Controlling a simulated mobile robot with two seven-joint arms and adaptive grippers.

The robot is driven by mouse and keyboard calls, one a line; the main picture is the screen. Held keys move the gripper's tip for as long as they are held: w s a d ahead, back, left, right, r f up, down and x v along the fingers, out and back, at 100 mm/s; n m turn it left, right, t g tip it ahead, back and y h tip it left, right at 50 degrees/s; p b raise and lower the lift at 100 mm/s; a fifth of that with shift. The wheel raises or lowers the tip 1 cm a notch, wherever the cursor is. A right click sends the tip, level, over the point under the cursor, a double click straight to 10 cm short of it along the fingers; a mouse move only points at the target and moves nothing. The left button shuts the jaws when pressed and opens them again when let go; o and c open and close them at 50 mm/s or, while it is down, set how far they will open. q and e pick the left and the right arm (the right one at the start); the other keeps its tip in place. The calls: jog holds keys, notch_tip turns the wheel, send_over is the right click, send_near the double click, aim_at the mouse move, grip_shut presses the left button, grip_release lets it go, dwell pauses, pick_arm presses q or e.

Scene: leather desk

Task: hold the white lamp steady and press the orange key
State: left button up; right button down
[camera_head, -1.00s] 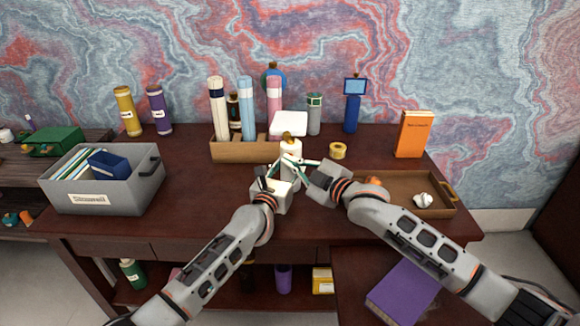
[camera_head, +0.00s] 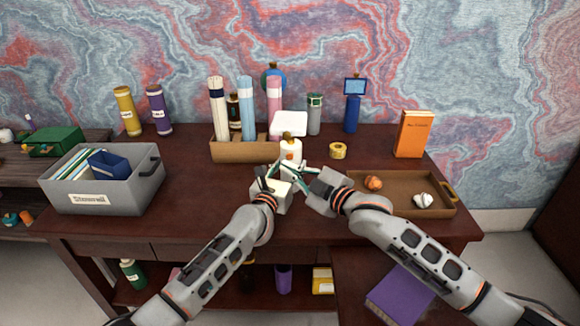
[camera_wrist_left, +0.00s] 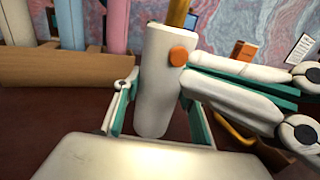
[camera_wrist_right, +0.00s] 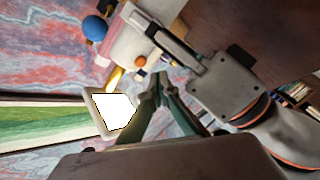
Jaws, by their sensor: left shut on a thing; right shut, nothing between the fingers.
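The white lamp (camera_head: 291,146) stands upright on the desk, with a white cylinder body (camera_wrist_left: 155,90), a gold neck and a white square head (camera_head: 289,123). Its head also shows in the right wrist view (camera_wrist_right: 112,108). My left gripper (camera_head: 284,174) is shut around the lower body, with a finger on either side. The orange key (camera_wrist_left: 179,56) sits on the body's upper part; it also shows in the right wrist view (camera_wrist_right: 140,61). My right gripper (camera_head: 303,170) is shut and empty, its tips close beside the key. I cannot tell whether they touch it.
A wooden rack (camera_head: 232,150) with several tubes stands behind and left of the lamp. A yellow tape roll (camera_head: 338,151) lies to its right. A brown tray (camera_head: 394,207) with small items is at right, a grey bin (camera_head: 110,197) at left. Desk between bin and left arm is clear.

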jog(key=shift+s+a, duration=0.15)
jog(key=shift+s, duration=2.1)
pick_arm(q)
jog(key=o, duration=1.5)
jog(key=shift+o, duration=0.2)
jog(key=shift+s, duration=0.1)
